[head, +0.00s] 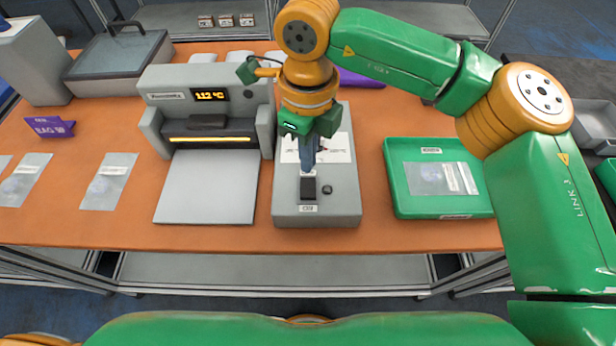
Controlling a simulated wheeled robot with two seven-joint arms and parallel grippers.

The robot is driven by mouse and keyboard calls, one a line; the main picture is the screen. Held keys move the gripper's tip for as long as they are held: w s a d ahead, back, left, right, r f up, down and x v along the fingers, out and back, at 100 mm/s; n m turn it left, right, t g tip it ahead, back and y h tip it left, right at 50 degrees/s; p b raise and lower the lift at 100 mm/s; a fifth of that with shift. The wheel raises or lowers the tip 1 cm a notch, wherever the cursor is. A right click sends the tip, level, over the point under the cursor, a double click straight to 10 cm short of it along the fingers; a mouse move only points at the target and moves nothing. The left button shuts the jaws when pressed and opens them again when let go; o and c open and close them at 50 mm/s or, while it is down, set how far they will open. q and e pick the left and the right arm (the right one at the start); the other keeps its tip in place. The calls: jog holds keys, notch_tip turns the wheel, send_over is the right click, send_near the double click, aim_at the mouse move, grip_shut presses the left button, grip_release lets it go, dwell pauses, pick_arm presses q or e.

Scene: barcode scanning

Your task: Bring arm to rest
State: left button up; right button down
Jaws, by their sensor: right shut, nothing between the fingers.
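My right arm comes in from the right, bent, in green and orange. Its right gripper (308,168) points down over the grey scanner box (341,205) in the middle of the table. The fingers are shut with nothing between them. The fingertips are just above or at the black block on the box's front; I cannot tell whether they touch. A label plate on the box is partly hidden behind the gripper. My left gripper is not in view.
A grey sealing machine (206,90) with a lit display stands left of the box. A green tray (402,205) holding a clear bag (425,178) lies to the right. Flat bags (108,182) and a purple sign (49,127) are at left. A lidded case (117,52) stands at the back left.

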notch_tip(320, 180, up, 3)
jog(key=shift+f+p, duration=0.15)
jog(key=shift+p, duration=0.55)
